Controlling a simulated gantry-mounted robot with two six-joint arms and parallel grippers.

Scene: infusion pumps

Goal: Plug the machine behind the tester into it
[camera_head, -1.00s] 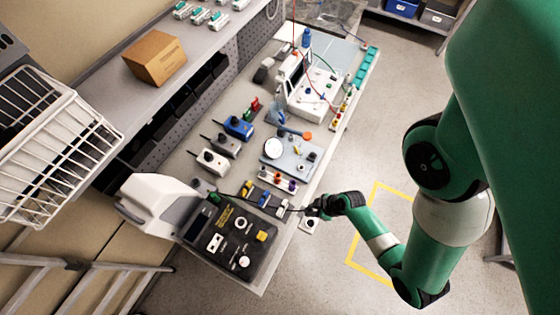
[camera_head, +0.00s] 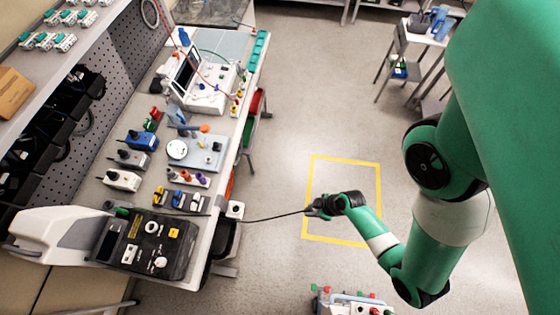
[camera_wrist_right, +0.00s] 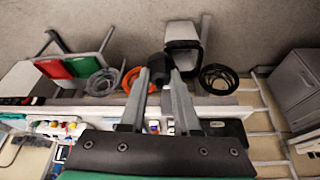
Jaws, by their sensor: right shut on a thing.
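My right gripper (camera_head: 314,207) is over open floor, to the right of the bench. It is shut on a dark plug, and a thin black cable runs left from it to the bench edge. In the right wrist view, the dark plug (camera_wrist_right: 157,68) sits between the fingertips. A black tester (camera_head: 150,243) with sockets and knobs on its top lies at the near end of the bench. A white and grey machine (camera_head: 45,232) stands just left of it. The cable's far end is unclear among the bench items. My left gripper is out of view.
Small devices and a white monitor (camera_head: 205,88) stand farther along the bench (camera_head: 191,284). Another device (camera_head: 345,302) shows at the bottom edge. The floor inside the yellow outline (camera_head: 340,158) is clear.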

